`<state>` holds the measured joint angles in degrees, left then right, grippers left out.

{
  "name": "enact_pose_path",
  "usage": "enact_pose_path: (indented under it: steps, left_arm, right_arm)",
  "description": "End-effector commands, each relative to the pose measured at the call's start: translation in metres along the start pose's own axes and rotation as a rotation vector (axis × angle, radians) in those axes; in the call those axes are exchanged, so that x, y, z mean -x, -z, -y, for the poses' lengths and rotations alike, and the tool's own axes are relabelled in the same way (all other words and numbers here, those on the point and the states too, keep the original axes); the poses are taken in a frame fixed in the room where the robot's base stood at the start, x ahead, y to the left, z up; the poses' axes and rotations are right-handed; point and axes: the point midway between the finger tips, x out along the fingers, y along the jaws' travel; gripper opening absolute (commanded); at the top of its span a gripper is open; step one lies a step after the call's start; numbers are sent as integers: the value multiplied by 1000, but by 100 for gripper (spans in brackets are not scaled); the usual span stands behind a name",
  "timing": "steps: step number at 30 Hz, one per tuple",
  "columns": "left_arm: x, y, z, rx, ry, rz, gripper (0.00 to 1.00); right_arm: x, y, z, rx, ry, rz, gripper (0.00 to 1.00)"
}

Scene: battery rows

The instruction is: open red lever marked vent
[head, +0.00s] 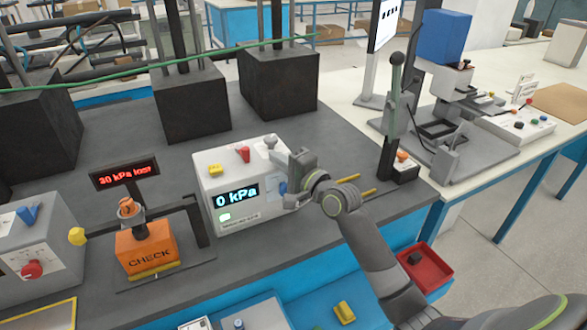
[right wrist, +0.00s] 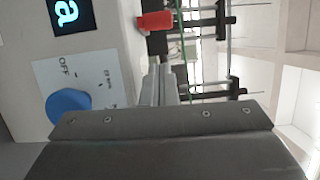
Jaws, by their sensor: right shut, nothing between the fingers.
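A small red lever (head: 244,154) stands on top of the white box (head: 221,172) with the "0 kPa" display. The same red lever (right wrist: 155,21) shows near the top of the right wrist view, beyond my fingertips. A "vent" marking is not readable in either view. My right gripper (head: 272,144) is shut and empty at the box's right top edge, to the right of the red lever and apart from it. Its closed fingers (right wrist: 166,84) also show in the right wrist view. My left gripper is not in view.
A blue knob (right wrist: 68,106) is on the box's front, by an "OFF" label. An orange "CHECK" block (head: 147,249) stands left. Dark blocks (head: 278,82) stand behind. A red tray (head: 427,268) is at lower right.

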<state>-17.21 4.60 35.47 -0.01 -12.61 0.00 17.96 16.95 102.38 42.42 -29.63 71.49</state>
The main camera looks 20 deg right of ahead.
Motion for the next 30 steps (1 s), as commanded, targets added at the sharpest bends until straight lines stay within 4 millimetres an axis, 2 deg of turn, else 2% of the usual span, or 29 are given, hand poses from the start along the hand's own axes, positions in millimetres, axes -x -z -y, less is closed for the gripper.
enact_pose_path:
  steps: [3, 9, 23, 30]
  left_arm:
    - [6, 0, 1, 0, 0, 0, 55]
    - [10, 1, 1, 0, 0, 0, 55]
    - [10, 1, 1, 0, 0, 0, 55]
    - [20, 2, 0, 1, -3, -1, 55]
  right_arm:
    - [-13, -13, 2, -4, 1, 1, 0]
    - [-26, -25, 1, -1, 0, 0, 0]
    - [-29, -28, 0, 1, 0, -1, 0]
    - [-32, -29, 2, 0, 0, -17, 0]
